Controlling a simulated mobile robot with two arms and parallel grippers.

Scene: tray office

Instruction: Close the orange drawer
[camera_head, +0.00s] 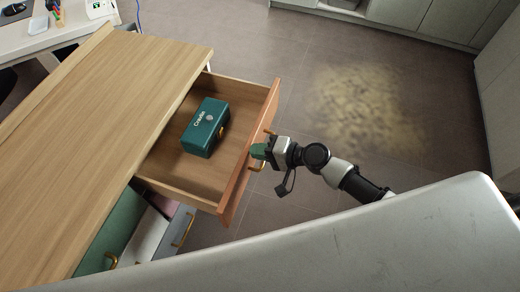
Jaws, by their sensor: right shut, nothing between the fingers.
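The orange drawer (236,182) is pulled well out from the right side of the wooden desk (95,110). Its front panel faces right and has a brass handle (254,168). A teal box with white lettering (205,127) lies inside the drawer. My right gripper (257,151) is shut, with its fingertips at the outer face of the drawer front, close to the handle. I cannot tell whether it touches the panel. My left gripper is not in view.
Below the orange drawer, a green drawer (113,228) and a grey drawer with a brass handle (178,232) show at the desk's side. A white desk with small items stands at the top left. The tiled floor (300,60) right of the drawer is free. Grey cabinets line the back.

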